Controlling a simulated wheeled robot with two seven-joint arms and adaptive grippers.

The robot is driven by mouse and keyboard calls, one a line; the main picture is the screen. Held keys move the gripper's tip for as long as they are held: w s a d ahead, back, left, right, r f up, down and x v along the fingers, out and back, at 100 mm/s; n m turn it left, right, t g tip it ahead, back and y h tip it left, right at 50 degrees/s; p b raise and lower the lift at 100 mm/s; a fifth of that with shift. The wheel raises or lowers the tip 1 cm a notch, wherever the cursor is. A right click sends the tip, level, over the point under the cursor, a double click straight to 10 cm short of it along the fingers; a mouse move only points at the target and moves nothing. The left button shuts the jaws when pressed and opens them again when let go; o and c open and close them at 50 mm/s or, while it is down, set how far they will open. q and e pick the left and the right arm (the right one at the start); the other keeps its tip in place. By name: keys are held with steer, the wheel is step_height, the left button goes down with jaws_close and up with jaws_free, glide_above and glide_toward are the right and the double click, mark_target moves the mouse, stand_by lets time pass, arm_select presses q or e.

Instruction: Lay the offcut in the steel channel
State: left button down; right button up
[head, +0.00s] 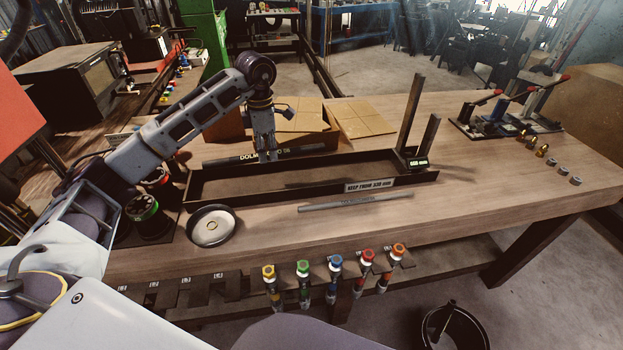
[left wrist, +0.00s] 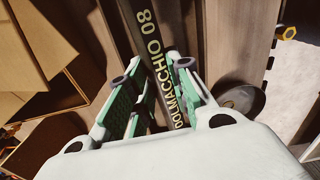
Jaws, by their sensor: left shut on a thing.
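My left gripper (head: 265,156) points down and is shut on a dark hose piece (head: 304,149) with pale lettering. In the left wrist view this hose (left wrist: 153,45) passes between the green-padded fingers (left wrist: 158,78). The hose lies roughly level, at the back long side of the steel channel (head: 225,197); whether it touches the channel I cannot tell. The channel is a long, dark, shallow trough with a label reading "KEEP FROM 330 mm" on its front wall. My right gripper is not in view.
Two uprights (head: 409,112) and a small display (head: 418,163) stand at the channel's right end. Open cardboard boxes (head: 304,115) are behind it. A round dish (head: 212,226) is at its front left. Lever tools (head: 505,113) and fittings are at right; colored fittings (head: 335,264) hang along the front edge.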

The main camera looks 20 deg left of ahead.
arm_select(q)
steer(key=shift+s+d+r+m, duration=0.1)
steer(key=shift+s+m, duration=0.05)
steer(key=shift+m, duration=0.25)
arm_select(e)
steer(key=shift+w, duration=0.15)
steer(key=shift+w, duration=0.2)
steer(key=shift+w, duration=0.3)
arm_select(q)
steer(key=shift+f, duration=0.65)
step_height(320, 180, down, 4)
steer(key=shift+f, duration=0.1)
steer(key=shift+f+p, duration=0.3)
steer(key=shift+f, duration=0.1)
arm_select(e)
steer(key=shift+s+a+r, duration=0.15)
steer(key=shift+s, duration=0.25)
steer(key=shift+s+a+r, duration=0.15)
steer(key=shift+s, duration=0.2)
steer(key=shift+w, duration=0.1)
